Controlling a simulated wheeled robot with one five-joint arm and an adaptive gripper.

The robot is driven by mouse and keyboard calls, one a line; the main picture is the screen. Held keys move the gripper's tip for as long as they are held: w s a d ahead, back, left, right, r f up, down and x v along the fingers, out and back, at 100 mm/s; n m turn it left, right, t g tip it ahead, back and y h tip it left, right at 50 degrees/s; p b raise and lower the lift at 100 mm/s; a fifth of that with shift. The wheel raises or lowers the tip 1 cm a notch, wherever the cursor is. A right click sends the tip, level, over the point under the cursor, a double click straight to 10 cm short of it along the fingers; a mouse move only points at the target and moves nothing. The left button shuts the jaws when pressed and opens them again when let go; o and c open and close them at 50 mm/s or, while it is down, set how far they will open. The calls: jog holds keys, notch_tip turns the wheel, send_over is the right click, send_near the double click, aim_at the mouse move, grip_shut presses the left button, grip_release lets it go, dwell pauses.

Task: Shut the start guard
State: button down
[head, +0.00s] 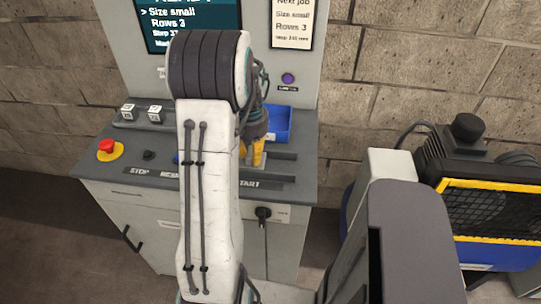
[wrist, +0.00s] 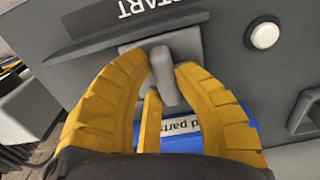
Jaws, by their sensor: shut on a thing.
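My gripper (wrist: 163,66) has its yellow fingers closed around a grey upright tab on a light grey plate, which looks like the start guard (wrist: 184,42). The plate sits at a dark grey rail beside the START label (wrist: 152,6), which reads upside down in the wrist view. A round white button (wrist: 264,35) to the right of the plate is uncovered; I cannot tell if it is the start button. In the head view my gripper (head: 252,154) is low over the console near the START label (head: 248,185), and my arm hides the guard.
A blue tray (head: 279,124) stands just behind my gripper; its labelled side shows in the wrist view (wrist: 182,138). A red stop button (head: 107,146) and white cubes (head: 128,112) are at the console's left. A dark machine (head: 480,200) stands to the right.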

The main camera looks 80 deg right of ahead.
aim_at(249, 152)
jog(key=shift+w, duration=0.3)
jog(key=c, duration=1.5)
grip_release()
jog(key=o, duration=0.6)
jog(key=shift+w+a, duration=0.1)
jog(key=shift+w, duration=0.05)
jog(key=shift+c, duration=0.2)
jog(key=shift+r, duration=0.1)
jog(key=shift+r, duration=0.25)
notch_tip(249, 152, up, 11)
